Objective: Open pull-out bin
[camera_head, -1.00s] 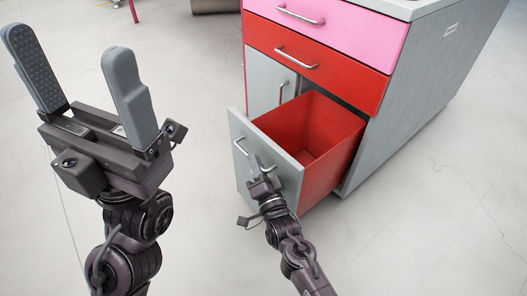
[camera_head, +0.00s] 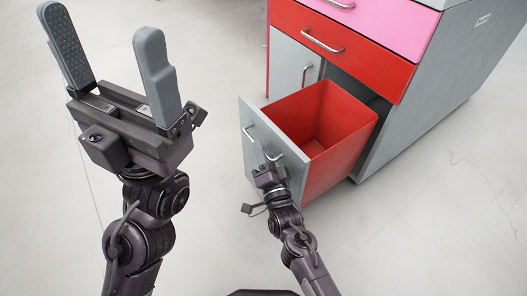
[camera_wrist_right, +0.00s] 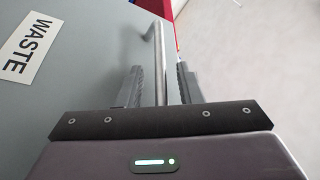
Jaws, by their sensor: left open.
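The pull-out bin is a grey front panel (camera_head: 248,115) with a red box (camera_head: 345,150) behind it, standing well out of the cabinet. Its metal bar handle (camera_wrist_right: 160,65) shows in the right wrist view beside a WASTE label (camera_wrist_right: 22,47). My right gripper (camera_head: 266,160) is at this handle. In the right wrist view its two fingers (camera_wrist_right: 160,85) stand on either side of the bar, with a visible gap on each side. My left gripper (camera_head: 112,55) is open, empty and raised at the left, away from the cabinet.
The cabinet (camera_head: 425,130) has a red drawer (camera_head: 375,52) and a pink drawer (camera_head: 400,22) above the bin, both shut. A grey door (camera_head: 292,65) is shut beside the bin opening. Pale floor (camera_head: 450,220) is clear in front and right.

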